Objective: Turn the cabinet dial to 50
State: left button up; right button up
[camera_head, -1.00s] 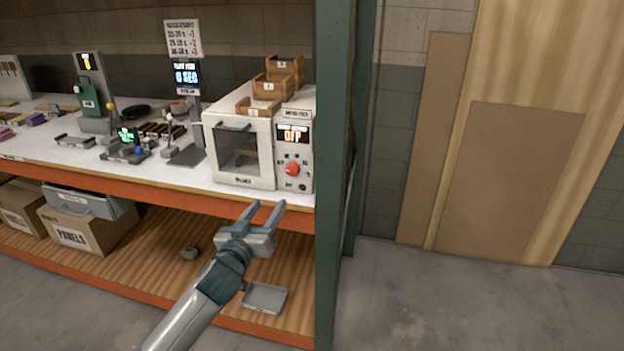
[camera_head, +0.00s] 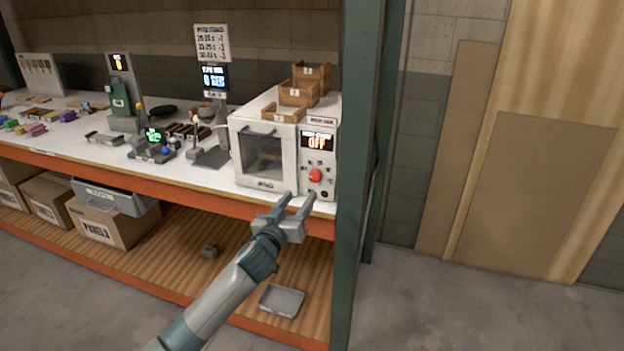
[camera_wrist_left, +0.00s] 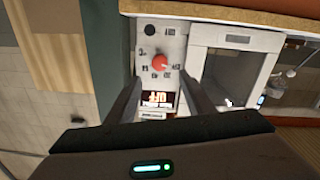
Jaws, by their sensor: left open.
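The white cabinet (camera_head: 262,178) with a dark window stands at the right end of the shelf top. Its control panel carries a display reading OFF (camera_head: 317,142) and a red dial (camera_head: 315,175). My left gripper (camera_head: 298,198) is open and empty, just below and in front of the panel, apart from the dial. In the left wrist view the red dial (camera_wrist_left: 159,62) shows upside down, ahead of the two open fingers (camera_wrist_left: 160,97), with small marks around it too small to read. My right gripper is not in view.
A green rack post (camera_head: 362,170) stands close to the right of the cabinet. Wooden bins (camera_head: 297,92) sit on top of the cabinet. Other devices and a shelf edge (camera_head: 180,182) lie to the left. A grey tray (camera_head: 282,300) lies on the lower shelf.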

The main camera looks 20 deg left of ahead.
aim_at(314, 178)
pick_arm(q)
jog(key=w, duration=0.5)
jog(key=w+p, duration=0.1)
jog(key=w, duration=0.2)
jog(key=shift+w+d, duration=0.25)
jog(key=shift+w, duration=1.05)
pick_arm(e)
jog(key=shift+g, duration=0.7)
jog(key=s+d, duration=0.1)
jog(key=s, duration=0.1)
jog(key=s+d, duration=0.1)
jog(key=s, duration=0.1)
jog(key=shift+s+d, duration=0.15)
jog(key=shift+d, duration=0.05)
pick_arm(q)
jog(key=shift+d, duration=0.1)
jog(key=c, duration=1)
jog(key=shift+c, duration=0.2)
